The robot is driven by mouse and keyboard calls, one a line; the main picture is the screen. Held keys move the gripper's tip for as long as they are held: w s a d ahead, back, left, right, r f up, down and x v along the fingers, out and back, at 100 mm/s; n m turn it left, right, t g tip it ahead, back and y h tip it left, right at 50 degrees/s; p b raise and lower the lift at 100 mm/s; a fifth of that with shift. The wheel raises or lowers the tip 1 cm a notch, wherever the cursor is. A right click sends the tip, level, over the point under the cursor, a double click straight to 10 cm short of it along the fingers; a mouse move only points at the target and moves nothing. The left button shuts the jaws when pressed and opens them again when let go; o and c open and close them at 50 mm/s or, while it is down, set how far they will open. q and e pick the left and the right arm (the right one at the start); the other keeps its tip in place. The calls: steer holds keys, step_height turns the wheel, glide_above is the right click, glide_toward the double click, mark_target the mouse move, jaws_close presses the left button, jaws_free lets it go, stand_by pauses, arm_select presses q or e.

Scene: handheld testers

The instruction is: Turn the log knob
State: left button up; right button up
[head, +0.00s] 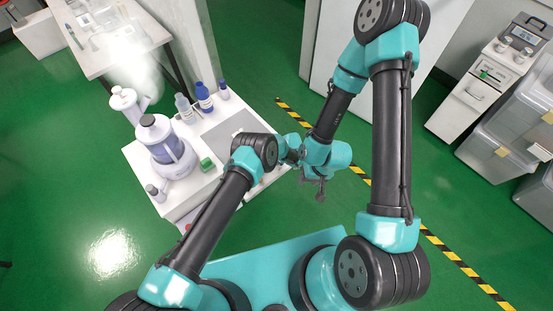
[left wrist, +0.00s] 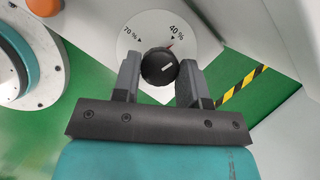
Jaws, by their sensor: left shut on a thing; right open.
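In the left wrist view a round black knob (left wrist: 159,68) with a short white mark sits on a white dial face (left wrist: 141,30). The dial reads 70 % at left and 40 % at right, and a small red mark shows near 40 %. My left gripper (left wrist: 160,72) has one finger on each side of the knob and is shut on it. In the head view my left arm hides the knob and most of that gripper. My right gripper (head: 318,186) is open and empty, hanging over the green floor to the right of the white bench (head: 190,205).
The bench carries a white device with a dark lid (head: 165,150), a blue-labelled bottle (head: 204,98), other bottles and a green item (head: 207,164). Clear bins (head: 498,138) stand at far right. Black-yellow tape (head: 455,256) crosses the floor.

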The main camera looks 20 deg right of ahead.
arm_select(q)
steer(key=shift+n+g+y, duration=0.3)
steer(key=shift+n+g, duration=0.1)
steer(key=shift+n, duration=0.9)
steer(key=o, duration=0.9)
steer(key=shift+r, duration=0.1)
steer(key=shift+d+r, duration=0.3)
steer(key=shift+r, duration=0.25)
steer(key=v, duration=1.6)
